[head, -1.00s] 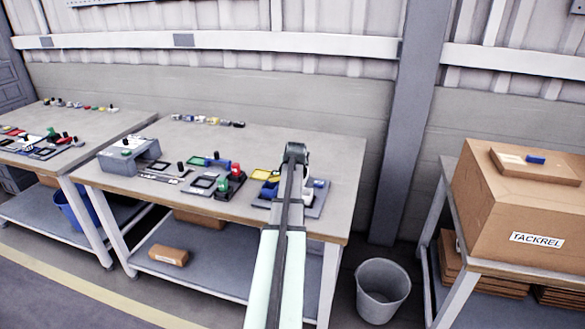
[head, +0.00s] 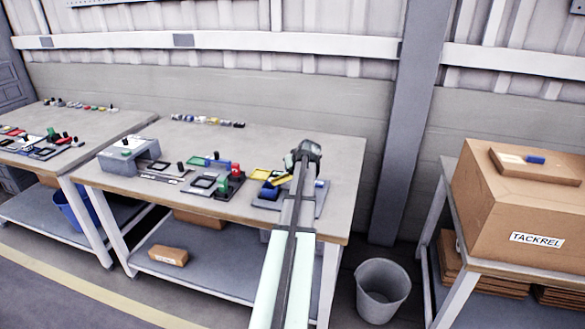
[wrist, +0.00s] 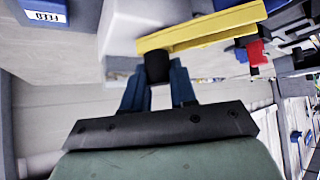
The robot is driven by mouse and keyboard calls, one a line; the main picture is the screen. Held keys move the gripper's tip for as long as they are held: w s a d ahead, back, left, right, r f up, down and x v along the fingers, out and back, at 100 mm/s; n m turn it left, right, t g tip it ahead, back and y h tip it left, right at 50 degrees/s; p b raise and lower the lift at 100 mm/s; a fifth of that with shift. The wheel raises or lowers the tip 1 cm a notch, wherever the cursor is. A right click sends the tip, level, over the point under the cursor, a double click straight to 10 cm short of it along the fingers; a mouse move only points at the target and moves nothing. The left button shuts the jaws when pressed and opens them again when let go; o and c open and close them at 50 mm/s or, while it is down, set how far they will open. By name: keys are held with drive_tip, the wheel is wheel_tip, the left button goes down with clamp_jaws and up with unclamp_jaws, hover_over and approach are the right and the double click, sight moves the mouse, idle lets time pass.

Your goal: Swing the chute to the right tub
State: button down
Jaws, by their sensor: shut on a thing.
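The yellow chute (wrist: 205,27) crosses the top of the wrist view as a slanted bar, its right end higher. My gripper (wrist: 157,84) has its two dark blue fingers shut on a black knob (wrist: 157,67) beside the chute's left part. In the head view a slanted yellow bar, apparently the chute (head: 284,181), shows just left of my arm at the right-hand station. My fingertips are hidden there. A blue piece (head: 320,183) shows right of my arm. I cannot tell clearly which parts are the tubs.
The station's grey base (head: 264,204) sits near the right end of the table. A grey bin (head: 383,290) stands on the floor at right.

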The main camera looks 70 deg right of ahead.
drive_tip(key=n, duration=0.1)
drive_tip(key=n+t+y, duration=0.2)
drive_tip(key=shift+d+n, duration=0.25)
drive_tip(key=shift+n, duration=0.15)
drive_tip(key=n+t+y, duration=0.1)
drive_tip(key=n+y, duration=0.2)
drive_tip(key=n, duration=0.1)
drive_tip(key=shift+n, duration=0.3)
drive_tip(key=n+y, duration=0.4)
drive_tip(key=n, duration=0.1)
drive_tip(key=shift+a+n+g+y, duration=0.15)
drive_tip(key=shift+n+g+y, duration=0.25)
drive_tip(key=shift+n+y, duration=1.05)
drive_tip(key=shift+a+f+n, duration=0.1)
drive_tip(key=shift+n, duration=0.15)
drive_tip(key=c, duration=0.9)
unclamp_jaws()
drive_tip(key=v, duration=0.7)
drive_tip(key=shift+r, duration=0.25)
